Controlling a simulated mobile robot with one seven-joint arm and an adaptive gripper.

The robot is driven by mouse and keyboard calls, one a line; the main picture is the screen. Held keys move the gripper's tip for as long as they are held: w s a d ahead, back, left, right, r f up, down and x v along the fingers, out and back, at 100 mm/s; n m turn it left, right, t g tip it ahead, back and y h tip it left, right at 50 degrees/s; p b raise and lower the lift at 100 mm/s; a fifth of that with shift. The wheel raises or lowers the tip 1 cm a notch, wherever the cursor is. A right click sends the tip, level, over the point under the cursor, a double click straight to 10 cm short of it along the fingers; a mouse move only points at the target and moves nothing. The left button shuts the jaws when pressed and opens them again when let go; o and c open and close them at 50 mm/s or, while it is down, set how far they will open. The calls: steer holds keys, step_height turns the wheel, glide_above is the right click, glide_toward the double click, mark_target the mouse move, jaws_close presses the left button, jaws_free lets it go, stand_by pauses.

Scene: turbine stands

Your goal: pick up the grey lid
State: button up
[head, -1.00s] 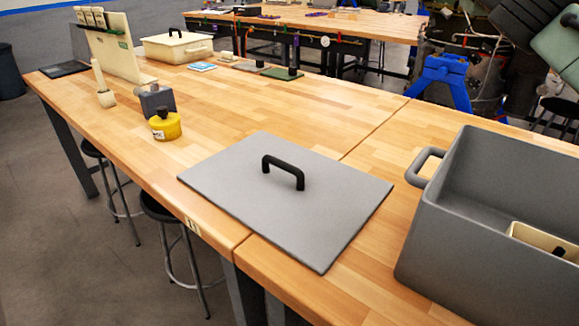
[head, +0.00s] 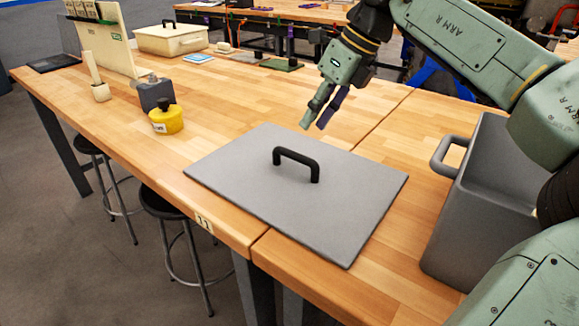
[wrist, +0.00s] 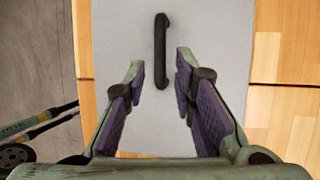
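The grey lid (head: 290,215) is a flat rectangular plate lying on the wooden table, with a black arched handle (head: 296,162) standing up from its middle. My gripper (head: 320,118) is above the table, up and to the right of the handle in the head view. In the wrist view my gripper (wrist: 160,75) is open and empty. The handle (wrist: 161,50) shows there ahead of and between the fingertips, running lengthwise, with the grey lid (wrist: 205,25) behind it. The fingers do not touch the handle.
A grey open bin (head: 480,210) with a side handle stands right of the lid, partly behind my arm. A yellow container (head: 167,119), a dark grey block (head: 155,93) and a cream box (head: 172,40) stand farther left.

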mark_target(294, 152)
steer(key=p+x, duration=0.1)
steer(key=x, duration=0.4)
steer(key=p+x, duration=0.1)
steer(key=x, duration=0.4)
steer(key=shift+s+d+f, duration=0.1)
steer(key=shift+s+f, duration=0.05)
steer(key=shift+f, duration=0.25)
jaws_close()
steer(key=shift+r, duration=0.1)
